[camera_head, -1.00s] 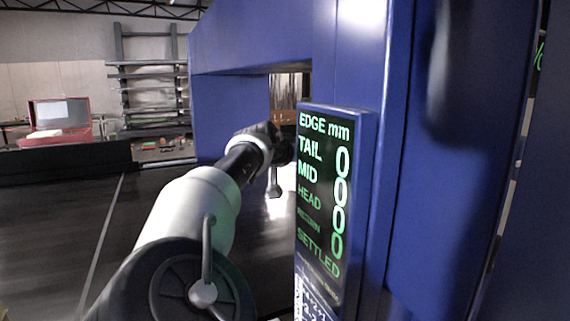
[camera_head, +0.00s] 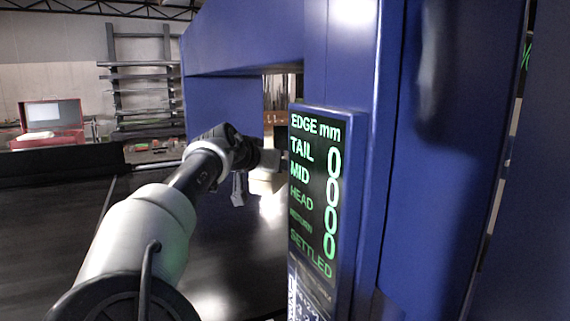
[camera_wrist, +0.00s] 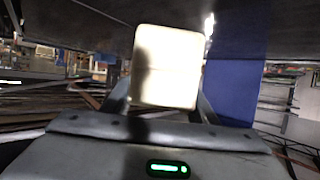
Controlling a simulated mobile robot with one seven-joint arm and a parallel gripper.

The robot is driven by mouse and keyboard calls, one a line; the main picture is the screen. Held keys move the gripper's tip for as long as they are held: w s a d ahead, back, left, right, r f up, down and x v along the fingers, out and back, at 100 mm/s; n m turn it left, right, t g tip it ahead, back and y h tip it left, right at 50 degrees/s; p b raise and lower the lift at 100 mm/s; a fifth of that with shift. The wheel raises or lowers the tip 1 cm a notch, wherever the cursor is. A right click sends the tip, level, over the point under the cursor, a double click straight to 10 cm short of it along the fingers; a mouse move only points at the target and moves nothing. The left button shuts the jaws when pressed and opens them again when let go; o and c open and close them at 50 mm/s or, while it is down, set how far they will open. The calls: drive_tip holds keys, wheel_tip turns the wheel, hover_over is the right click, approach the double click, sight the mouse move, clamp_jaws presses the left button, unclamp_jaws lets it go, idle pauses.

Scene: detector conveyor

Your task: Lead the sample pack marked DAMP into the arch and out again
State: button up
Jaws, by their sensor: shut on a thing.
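A pale cream block, the sample pack (camera_wrist: 166,68), is held between the fingers of my gripper (camera_wrist: 162,95) in the wrist view. No DAMP marking can be read on the face that shows. In the head view the pack (camera_head: 264,184) partly shows beyond my gripper (camera_head: 240,188), low in the opening of the blue arch (camera_head: 245,45). My forearm reaches in from the lower left. The display post beside the opening hides part of the space behind it.
The display (camera_head: 314,190) on the arch's near post reads EDGE mm, with TAIL and MID brighter than HEAD and RETURN, zeros, and SETTLED. The dark belt (camera_head: 45,240) is clear at left. A red case (camera_head: 52,120) and a rack (camera_head: 142,80) stand behind.

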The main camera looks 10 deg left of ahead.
drive_tip(key=s+a, duration=0.8)
drive_tip(key=a, duration=0.4)
drive_tip(key=s+a, duration=0.9)
drive_tip(key=a, duration=0.4)
drive_tip(key=shift+s+a, duration=0.15)
drive_tip(key=shift+a, duration=0.15)
